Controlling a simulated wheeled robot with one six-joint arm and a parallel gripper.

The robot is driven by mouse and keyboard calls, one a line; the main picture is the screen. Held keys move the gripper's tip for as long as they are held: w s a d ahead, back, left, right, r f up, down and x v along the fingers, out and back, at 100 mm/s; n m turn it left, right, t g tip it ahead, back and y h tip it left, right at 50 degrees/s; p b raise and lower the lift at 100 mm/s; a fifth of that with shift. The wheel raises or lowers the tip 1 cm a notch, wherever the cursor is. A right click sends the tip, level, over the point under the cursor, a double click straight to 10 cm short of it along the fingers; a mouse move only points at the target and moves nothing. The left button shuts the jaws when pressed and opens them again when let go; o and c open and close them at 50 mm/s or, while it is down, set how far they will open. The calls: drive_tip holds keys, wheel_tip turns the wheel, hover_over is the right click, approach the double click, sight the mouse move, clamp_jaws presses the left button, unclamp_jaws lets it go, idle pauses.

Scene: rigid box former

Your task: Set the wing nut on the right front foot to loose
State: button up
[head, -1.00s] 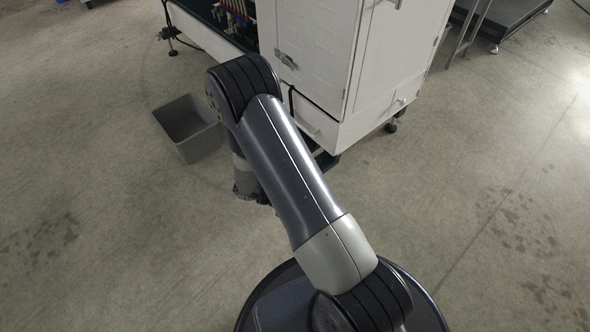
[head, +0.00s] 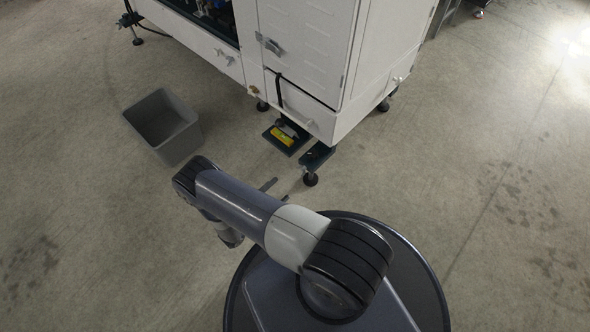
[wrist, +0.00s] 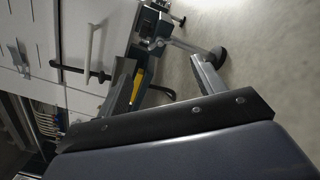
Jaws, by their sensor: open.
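The right front foot (head: 310,179) of the white box former (head: 310,50) stands on the floor under the cabinet's near corner. In the wrist view its dark round pad (wrist: 218,57) and stem show ahead, with a small grey part (wrist: 158,44) at the stem's inner end that may be the wing nut. I cannot tell how that nut is set. My gripper (wrist: 161,61) is open and empty, its two fingers reaching toward the foot without touching it. In the head view a finger (head: 268,184) shows left of the foot, past my arm.
A grey bin (head: 163,127) stands on the floor to the left. A yellow item (head: 282,136) lies on a dark low piece under the cabinet. A white door handle (wrist: 90,45) shows in the wrist view. The floor to the right is clear.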

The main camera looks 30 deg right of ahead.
sight(302, 170)
drive_tip(key=b+x, duration=0.2)
drive_tip(key=x, duration=0.8)
drive_tip(key=shift+d, duration=0.3)
drive_tip(key=shift+c, duration=0.3)
drive_tip(key=c, duration=0.9)
